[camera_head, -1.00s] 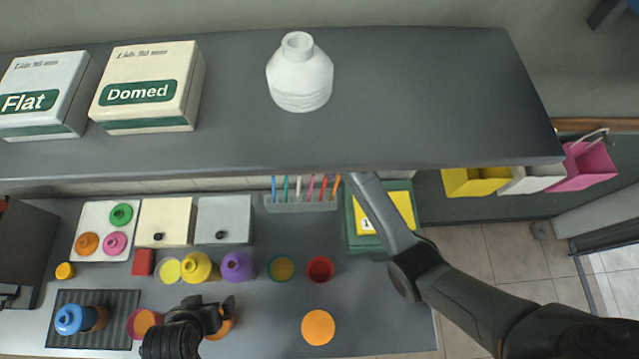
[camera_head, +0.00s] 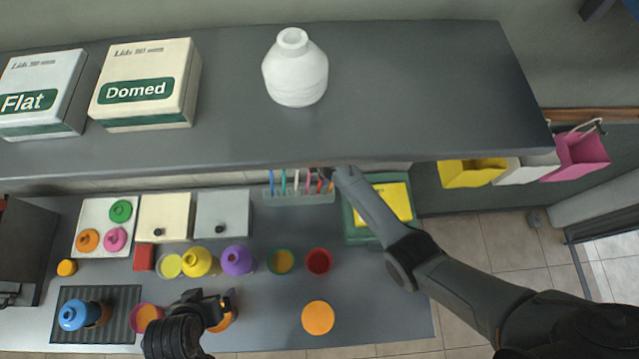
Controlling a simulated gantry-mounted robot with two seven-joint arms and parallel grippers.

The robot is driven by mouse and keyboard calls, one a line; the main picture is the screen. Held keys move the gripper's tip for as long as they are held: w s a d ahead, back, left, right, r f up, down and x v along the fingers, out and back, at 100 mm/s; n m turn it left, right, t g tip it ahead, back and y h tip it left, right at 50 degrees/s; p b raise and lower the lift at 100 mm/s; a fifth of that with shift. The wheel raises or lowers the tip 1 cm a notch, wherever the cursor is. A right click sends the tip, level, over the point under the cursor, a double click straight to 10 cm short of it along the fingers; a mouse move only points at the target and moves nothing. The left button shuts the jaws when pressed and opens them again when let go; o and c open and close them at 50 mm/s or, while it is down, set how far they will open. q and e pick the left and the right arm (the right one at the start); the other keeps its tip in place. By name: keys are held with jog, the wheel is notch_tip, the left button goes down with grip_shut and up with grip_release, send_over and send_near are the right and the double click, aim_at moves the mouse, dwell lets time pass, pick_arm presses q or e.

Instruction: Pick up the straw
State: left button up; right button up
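Several coloured straws stand upright in a grey rack (camera_head: 300,198) under the shelf's front edge. From left to right I see a blue straw (camera_head: 271,182), a teal straw (camera_head: 284,182), a white straw (camera_head: 296,181), a pink straw (camera_head: 308,182) and a reddish one partly covered. My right gripper (camera_head: 325,174) is at the right end of the rack, close to the straws and partly under the shelf edge; its fingers are too small and hidden to read. My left gripper (camera_head: 228,304) is low over the counter beside an orange cup (camera_head: 224,321); its finger gap is unclear.
The shelf (camera_head: 420,90) overhangs the rack, carrying a white jar (camera_head: 295,68) and two lid boxes. A green tray (camera_head: 365,236) with a yellow item stands right of the rack. Cups and lids cover the counter's left; an orange disc (camera_head: 318,317) lies at the front.

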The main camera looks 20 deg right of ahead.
grip_shut()
jog(key=shift+r, duration=0.15)
dwell(0.4)
